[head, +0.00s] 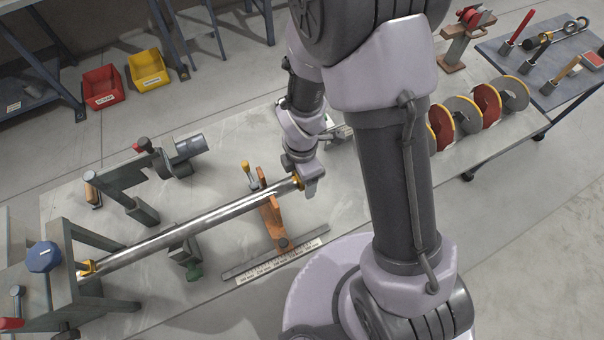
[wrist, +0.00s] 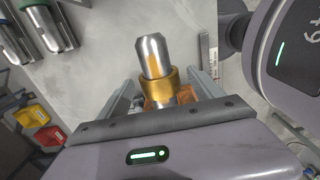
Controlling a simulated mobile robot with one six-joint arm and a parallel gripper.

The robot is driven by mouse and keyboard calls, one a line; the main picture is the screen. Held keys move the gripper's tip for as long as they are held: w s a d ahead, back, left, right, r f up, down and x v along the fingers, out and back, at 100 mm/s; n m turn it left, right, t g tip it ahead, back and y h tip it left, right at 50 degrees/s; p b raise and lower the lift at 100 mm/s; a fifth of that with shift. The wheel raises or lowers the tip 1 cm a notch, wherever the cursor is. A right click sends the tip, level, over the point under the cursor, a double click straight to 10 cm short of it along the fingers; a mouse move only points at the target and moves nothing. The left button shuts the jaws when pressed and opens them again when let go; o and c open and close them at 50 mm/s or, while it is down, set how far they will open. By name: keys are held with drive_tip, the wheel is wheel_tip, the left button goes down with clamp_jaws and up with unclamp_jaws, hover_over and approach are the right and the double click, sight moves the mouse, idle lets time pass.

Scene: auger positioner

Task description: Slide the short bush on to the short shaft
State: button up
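A long bright steel shaft (head: 190,228) runs slantwise over the bench from the stand at lower left to my gripper. Its chamfered end (wrist: 152,54) shows in the wrist view. A gold bush (wrist: 158,84) sits around the shaft, a little back from that end; its gold edge (head: 298,182) shows beside my gripper in the head view. My gripper (wrist: 166,92) looks open, with a finger on each side of the bush and apparent gaps between. Its fingertips are mostly hidden in the head view (head: 308,186). I cannot tell which shaft is the short one.
An orange bracket (head: 271,222) stands under the shaft near my gripper. Another gold piece (head: 87,267) is at the far shaft end, by a grey stand (head: 85,240). Red-and-grey auger flights (head: 485,105) lie at right. A ruler (head: 275,262) lies along the bench's front edge.

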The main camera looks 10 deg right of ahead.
wheel_tip(320, 180, up, 17)
drive_tip(key=p, duration=0.5)
drive_tip(key=shift+r+p, duration=0.2)
drive_tip(key=shift+p, duration=0.15)
